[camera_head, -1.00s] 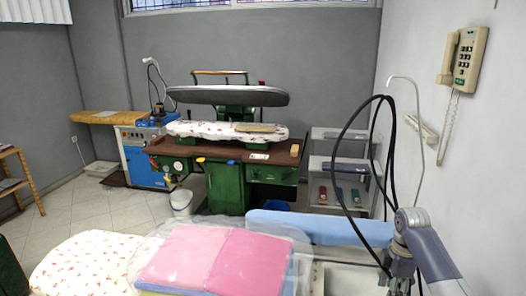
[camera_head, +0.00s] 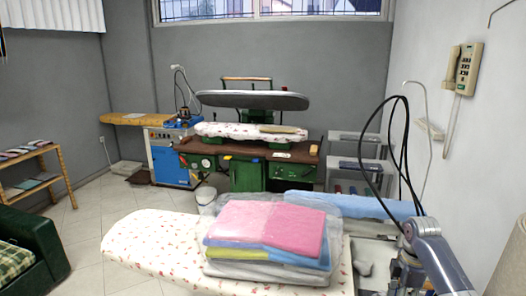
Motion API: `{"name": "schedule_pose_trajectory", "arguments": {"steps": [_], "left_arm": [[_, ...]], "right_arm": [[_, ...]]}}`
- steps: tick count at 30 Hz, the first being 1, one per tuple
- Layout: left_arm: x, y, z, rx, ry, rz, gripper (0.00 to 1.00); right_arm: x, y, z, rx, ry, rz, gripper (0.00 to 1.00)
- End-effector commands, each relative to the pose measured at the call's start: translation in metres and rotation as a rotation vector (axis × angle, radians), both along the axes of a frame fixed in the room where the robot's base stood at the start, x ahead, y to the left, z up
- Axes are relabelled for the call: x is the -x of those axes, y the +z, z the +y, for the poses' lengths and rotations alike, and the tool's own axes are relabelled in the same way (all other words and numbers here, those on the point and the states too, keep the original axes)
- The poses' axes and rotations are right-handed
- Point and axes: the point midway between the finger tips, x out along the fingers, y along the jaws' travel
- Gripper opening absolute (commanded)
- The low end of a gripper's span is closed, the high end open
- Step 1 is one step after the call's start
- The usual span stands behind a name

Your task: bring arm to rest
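My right arm (camera_head: 441,262) comes in from the lower right corner, a grey-blue link with a metal wrist end. The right gripper (camera_head: 402,277) hangs at its end, low in the picture beside the right end of the ironing board. The fingertips are not clear, so I cannot tell whether it is open or shut. No held thing shows. My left arm and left gripper are not in view.
A floral ironing board (camera_head: 150,240) bears folded pink, yellow and blue cloths in clear plastic (camera_head: 268,228). Black cables (camera_head: 404,150) loop above my wrist. A green press (camera_head: 248,175) stands behind. A wall phone (camera_head: 463,68) hangs at right. The floor (camera_head: 95,215) at left is clear.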

Motion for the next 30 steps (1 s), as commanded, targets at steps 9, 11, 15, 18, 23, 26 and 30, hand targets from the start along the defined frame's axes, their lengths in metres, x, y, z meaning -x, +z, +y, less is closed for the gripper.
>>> {"name": "schedule_pose_trajectory", "arguments": {"steps": [9, 11, 15, 18, 23, 26, 30], "left_arm": [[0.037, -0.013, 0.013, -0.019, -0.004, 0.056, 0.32], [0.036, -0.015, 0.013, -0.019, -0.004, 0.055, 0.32], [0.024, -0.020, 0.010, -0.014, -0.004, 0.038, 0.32], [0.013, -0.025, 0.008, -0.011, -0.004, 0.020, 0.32], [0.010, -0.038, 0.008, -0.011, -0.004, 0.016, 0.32], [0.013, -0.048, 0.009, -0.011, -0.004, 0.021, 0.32], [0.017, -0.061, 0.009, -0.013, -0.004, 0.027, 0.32]], "right_arm": [[0.011, -0.073, 0.005, 0.015, -0.111, -0.004, 0.53], [0.014, -0.090, 0.007, 0.018, -0.138, -0.006, 0.53], [0.026, -0.136, 0.010, 0.029, -0.210, -0.012, 0.53], [0.040, -0.179, 0.014, 0.038, -0.274, -0.018, 0.53], [0.084, -0.273, 0.023, 0.056, -0.413, -0.029, 0.53], [0.125, -0.339, 0.032, 0.066, -0.516, -0.043, 0.53], [0.193, -0.421, 0.045, 0.070, -0.651, -0.064, 0.53]]}}
